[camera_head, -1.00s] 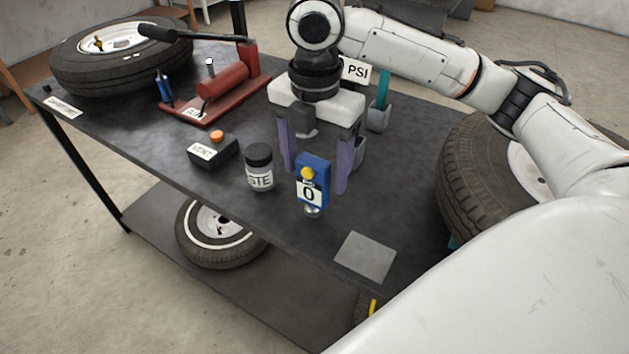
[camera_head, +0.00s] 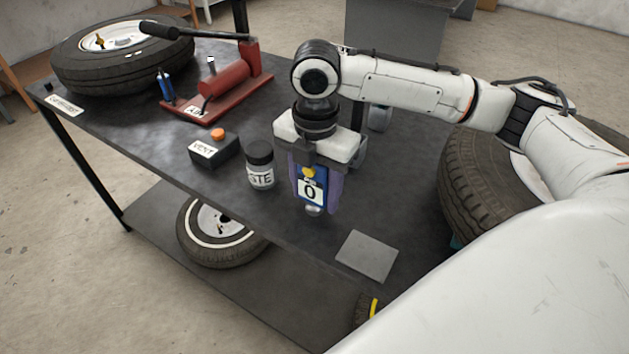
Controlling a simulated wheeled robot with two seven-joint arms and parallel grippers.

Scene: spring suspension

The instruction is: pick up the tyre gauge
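The tyre gauge (camera_head: 310,191) is a small blue upright device with a yellow button and a white face reading "0". It stands near the front edge of the dark table, with its silver foot showing below. My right gripper (camera_head: 317,195) points down over it. Its two purple fingers sit close against the gauge's left and right sides and look shut on it. The gripper body hides the gauge's top. My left gripper is not in view.
A jar labelled "STE" (camera_head: 261,166) and a black "VENT" box (camera_head: 213,153) with an orange button stand left of the gauge. A red pump (camera_head: 219,88) and a tyre (camera_head: 75,62) are further back. A grey square plate (camera_head: 366,256) lies at front right.

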